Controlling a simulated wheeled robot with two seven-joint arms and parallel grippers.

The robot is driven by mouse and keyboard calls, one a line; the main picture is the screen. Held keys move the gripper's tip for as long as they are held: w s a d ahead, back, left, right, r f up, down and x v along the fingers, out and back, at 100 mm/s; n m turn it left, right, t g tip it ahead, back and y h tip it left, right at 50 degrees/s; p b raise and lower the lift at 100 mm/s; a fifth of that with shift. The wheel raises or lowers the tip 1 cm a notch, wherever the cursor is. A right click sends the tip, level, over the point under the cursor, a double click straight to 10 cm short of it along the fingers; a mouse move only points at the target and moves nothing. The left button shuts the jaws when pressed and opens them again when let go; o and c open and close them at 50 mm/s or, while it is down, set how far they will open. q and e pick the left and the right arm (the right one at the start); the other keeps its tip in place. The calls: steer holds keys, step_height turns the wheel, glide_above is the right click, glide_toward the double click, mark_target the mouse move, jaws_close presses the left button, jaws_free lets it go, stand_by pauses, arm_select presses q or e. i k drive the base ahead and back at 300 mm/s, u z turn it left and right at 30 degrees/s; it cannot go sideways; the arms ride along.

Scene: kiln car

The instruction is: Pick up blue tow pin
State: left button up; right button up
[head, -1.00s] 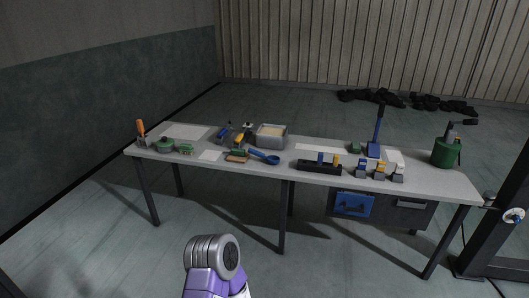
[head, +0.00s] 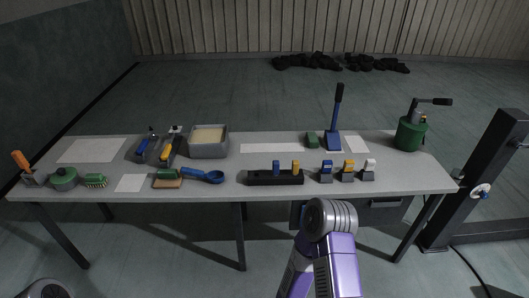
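A small blue upright pin (head: 276,167), which looks like the blue tow pin, stands in a long black rack (head: 262,179) near the front edge of the bench. A second blue-topped piece (head: 326,168) sits in a grey block to the right, so which is the tow pin is not fully certain. A purple and grey link of my own arm shows at the lower middle, in front of the bench. Neither gripper shows, and nothing visibly touches the pins.
The grey bench (head: 218,183) spans the view. A blue scoop (head: 205,176) lies left of the rack; yellow- and white-topped blocks stand right. Behind are a grey tub (head: 208,153) and an upright blue-handled tool (head: 335,120). A green can (head: 410,135) and dark post (head: 470,180) stand right.

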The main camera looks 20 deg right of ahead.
mark_target(276, 163)
steer(key=z, duration=0.7)
steer(key=i, duration=1.05)
steer(key=z, duration=1)
